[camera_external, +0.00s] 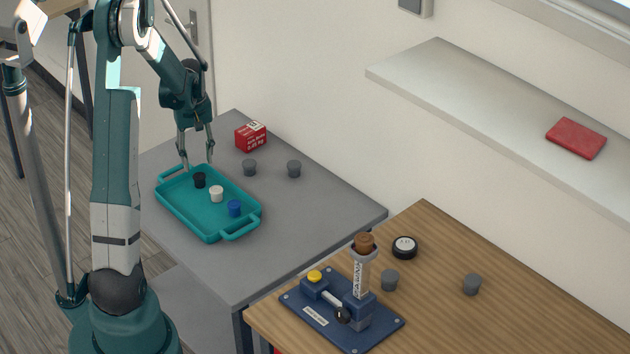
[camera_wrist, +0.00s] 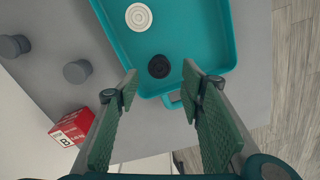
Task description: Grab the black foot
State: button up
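The black foot (camera_external: 199,180) is a small round black piece standing in the teal tray (camera_external: 183,216), near the tray's far end. In the wrist view the black foot (camera_wrist: 159,66) shows from above, beyond the fingertips and between their lines. My gripper (camera_external: 197,157) is open and empty above that end of the tray. The wrist view shows its two green-padded fingers (camera_wrist: 161,88) spread wide. A white foot (camera_external: 217,194) and a blue foot (camera_external: 235,208) stand in the same tray, in a line with the black one.
A red box (camera_external: 251,136) and two grey feet (camera_external: 250,168) (camera_external: 294,169) stand on the grey table beside the tray. A wooden table (camera_external: 433,254) at the front right holds a blue fixture (camera_external: 320,323), a round black-and-white item (camera_external: 404,247) and two more grey pieces.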

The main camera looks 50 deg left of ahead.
aim_at(199, 176)
jog(key=shift+f, duration=0.1)
jog(key=shift+f, duration=1.2)
jog(key=shift+f, duration=0.1)
jog(key=shift+w+a+f+b, duration=0.1)
jog(key=shift+f+b, duration=0.7)
jog(key=shift+f, duration=1.7)
jog(key=c, duration=1)
